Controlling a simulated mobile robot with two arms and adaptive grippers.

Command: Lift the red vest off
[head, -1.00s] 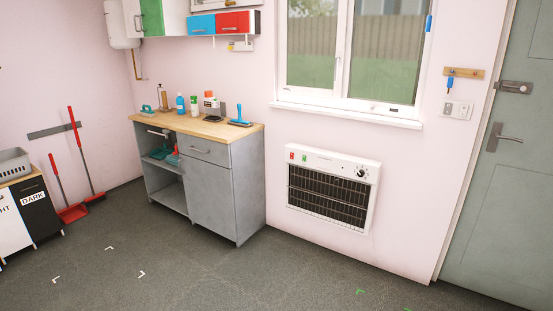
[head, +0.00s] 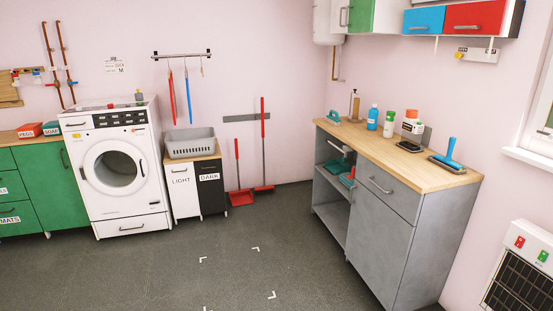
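No red vest shows in the head view. Neither of my grippers is in view.
A grey cabinet with a wooden top (head: 430,180) stands at right, with bottles and a blue squeegee (head: 447,158) on it. A white washing machine (head: 118,165), a grey basket (head: 190,143) on the laundry sorter (head: 182,190) and red-handled tools line the back wall. The grey floor (head: 200,265) is clear.

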